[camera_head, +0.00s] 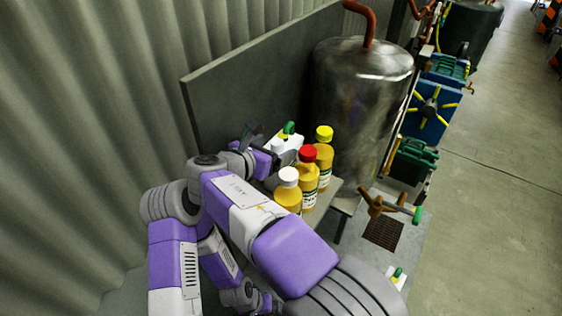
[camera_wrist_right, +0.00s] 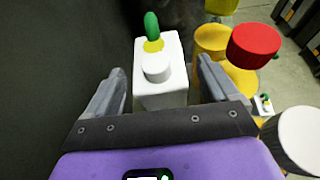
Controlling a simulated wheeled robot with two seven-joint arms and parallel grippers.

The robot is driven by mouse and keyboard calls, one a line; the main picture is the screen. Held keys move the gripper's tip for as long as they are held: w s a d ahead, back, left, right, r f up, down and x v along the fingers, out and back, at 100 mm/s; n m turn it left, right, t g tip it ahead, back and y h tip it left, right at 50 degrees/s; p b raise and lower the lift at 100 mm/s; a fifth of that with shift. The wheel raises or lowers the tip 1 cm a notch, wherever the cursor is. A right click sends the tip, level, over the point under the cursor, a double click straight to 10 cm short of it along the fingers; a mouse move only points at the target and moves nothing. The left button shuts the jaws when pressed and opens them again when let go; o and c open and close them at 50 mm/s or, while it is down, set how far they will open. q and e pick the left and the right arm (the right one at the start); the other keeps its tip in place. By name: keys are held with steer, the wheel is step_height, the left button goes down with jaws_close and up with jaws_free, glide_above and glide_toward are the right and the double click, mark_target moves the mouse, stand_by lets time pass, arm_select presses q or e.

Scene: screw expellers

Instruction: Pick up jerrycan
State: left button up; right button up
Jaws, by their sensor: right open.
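The jerrycan is a white, box-shaped container with a white cap and a green-topped spout. In the wrist view the jerrycan (camera_wrist_right: 160,90) stands upright between the fingers of my right gripper (camera_wrist_right: 161,70). The fingers are open, one on each side, with a visible gap on the left; contact on the right cannot be told. In the head view the jerrycan (camera_head: 287,143) is at the back of a row of bottles, partly hidden by my right gripper (camera_head: 264,144). My left gripper cannot be made out.
Yellow bottles with a red cap (camera_head: 308,172), a white cap (camera_head: 288,190) and a yellow cap (camera_head: 324,150) stand close by on a small shelf (camera_head: 325,198). A dark panel (camera_head: 240,85) rises behind. A large metal tank (camera_head: 362,100) stands to the right.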

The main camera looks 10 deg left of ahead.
steer(key=x, duration=0.6)
steer(key=shift+a+f+p, duration=0.2)
steer(key=shift+p, duration=0.15)
steer(key=c, duration=1.6)
steer(key=shift+r, duration=0.1)
jaws_close()
